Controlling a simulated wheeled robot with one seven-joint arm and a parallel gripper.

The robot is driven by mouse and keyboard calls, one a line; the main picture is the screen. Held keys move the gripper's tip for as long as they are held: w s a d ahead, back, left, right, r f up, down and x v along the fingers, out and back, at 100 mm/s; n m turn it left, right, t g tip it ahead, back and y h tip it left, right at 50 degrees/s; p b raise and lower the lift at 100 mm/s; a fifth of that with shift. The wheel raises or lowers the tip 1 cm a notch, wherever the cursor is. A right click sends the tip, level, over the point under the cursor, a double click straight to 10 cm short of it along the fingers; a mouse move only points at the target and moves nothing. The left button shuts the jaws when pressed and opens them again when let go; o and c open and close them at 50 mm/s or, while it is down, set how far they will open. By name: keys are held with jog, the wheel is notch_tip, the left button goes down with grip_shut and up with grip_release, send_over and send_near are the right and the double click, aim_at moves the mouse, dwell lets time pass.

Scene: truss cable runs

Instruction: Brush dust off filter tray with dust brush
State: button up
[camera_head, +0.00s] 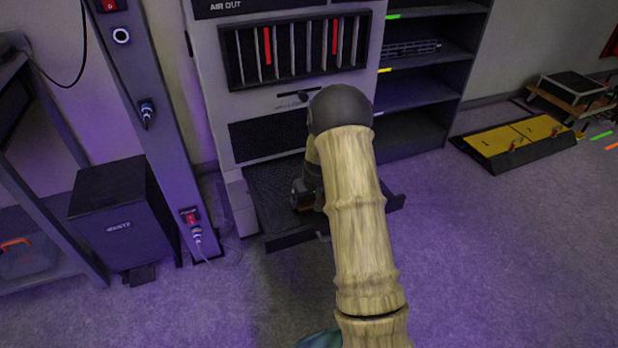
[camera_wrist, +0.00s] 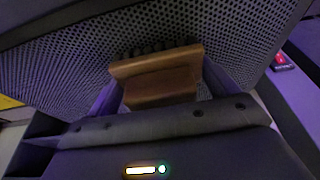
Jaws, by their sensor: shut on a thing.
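The filter tray (camera_head: 272,200) is a dark mesh drawer pulled out low from the front of the grey air cabinet. Its perforated mesh (camera_wrist: 235,58) fills much of the wrist view. The dust brush (camera_wrist: 158,78) has a brown wooden block, with dark bristles along its far edge against or just above the mesh. My gripper (camera_wrist: 160,98) is shut on the brush, over the tray. In the head view my gripper (camera_head: 304,196) is mostly hidden by my arm, which also covers the tray's right part. I cannot make out dust on the mesh.
The grey cabinet (camera_head: 228,100) stands behind the tray, with red-marked slots above. A dark box (camera_head: 125,215) and a post with a red switch (camera_head: 190,217) stand to the left. A shelf (camera_head: 425,95) and yellow floor panels (camera_head: 512,140) are to the right. The floor in front is open.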

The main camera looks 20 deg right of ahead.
notch_tip(320, 180, up, 3)
jog(key=shift+w+d+f+p, duration=0.1)
jog(key=shift+d+f+p, duration=0.1)
jog(key=shift+p, duration=0.15)
jog(key=shift+r+p, duration=2.2)
jog(key=shift+r, duration=0.5)
jog(key=shift+a+r+p, duration=0.1)
jog(key=shift+p, duration=0.3)
